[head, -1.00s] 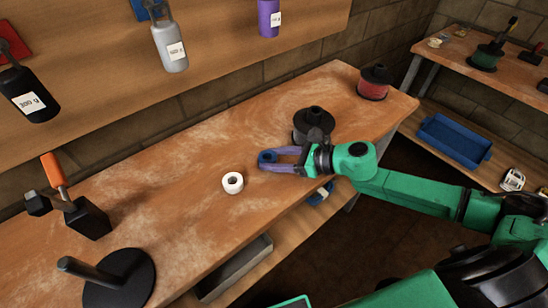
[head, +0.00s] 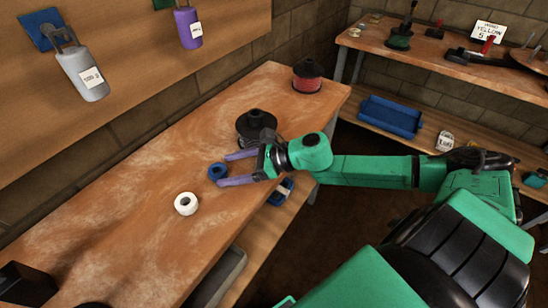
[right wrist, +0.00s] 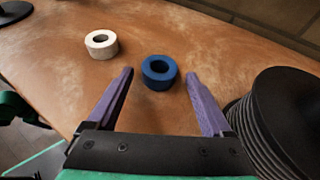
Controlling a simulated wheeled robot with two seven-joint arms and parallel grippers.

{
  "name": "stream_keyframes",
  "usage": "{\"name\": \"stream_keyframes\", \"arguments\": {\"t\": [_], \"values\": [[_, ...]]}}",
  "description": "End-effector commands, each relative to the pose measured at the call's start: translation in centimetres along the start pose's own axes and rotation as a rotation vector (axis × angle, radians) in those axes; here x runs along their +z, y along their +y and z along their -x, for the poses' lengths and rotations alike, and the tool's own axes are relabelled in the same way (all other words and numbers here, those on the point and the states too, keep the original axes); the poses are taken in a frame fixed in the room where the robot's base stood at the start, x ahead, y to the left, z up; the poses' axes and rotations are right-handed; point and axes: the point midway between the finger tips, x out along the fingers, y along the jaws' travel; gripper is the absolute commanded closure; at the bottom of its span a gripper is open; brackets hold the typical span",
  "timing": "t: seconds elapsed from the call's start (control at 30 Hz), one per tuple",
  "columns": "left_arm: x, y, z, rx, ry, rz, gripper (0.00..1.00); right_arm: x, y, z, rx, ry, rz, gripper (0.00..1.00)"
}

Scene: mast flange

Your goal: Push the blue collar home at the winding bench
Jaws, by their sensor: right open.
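The blue collar (head: 217,171) is a short blue ring lying flat on the wooden bench (head: 150,165). My right gripper (head: 225,170) is open, its two purple fingers spread on either side of the collar. In the right wrist view the collar (right wrist: 158,72) sits between the fingertips, with a gap on each side. A white ring (head: 186,204) lies on the bench nearby; it also shows in the right wrist view (right wrist: 101,44). My left gripper is out of view.
A black ribbed spool (head: 257,127) stands close beside my right gripper.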

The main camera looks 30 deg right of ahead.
Motion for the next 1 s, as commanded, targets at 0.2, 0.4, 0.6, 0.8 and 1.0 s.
{"name": "stream_keyframes", "arguments": {"t": [0.2,0.4,0.6,0.8,1.0], "values": [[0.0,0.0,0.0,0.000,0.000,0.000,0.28,-0.1,0.0,1.6,0.002,0.005,-0.003,0.15],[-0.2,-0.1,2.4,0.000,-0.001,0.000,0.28,0.6,-0.2,3.9,0.003,0.002,-0.007,0.15],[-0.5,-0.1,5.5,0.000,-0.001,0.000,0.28,0.8,-0.3,7.5,-0.001,0.000,-0.007,0.15],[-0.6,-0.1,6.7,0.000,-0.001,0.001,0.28,0.3,-0.4,11.4,-0.002,0.000,-0.004,0.15],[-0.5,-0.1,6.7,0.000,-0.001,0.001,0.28,0.1,-0.3,12.6,0.001,0.001,-0.001,0.15]]}}
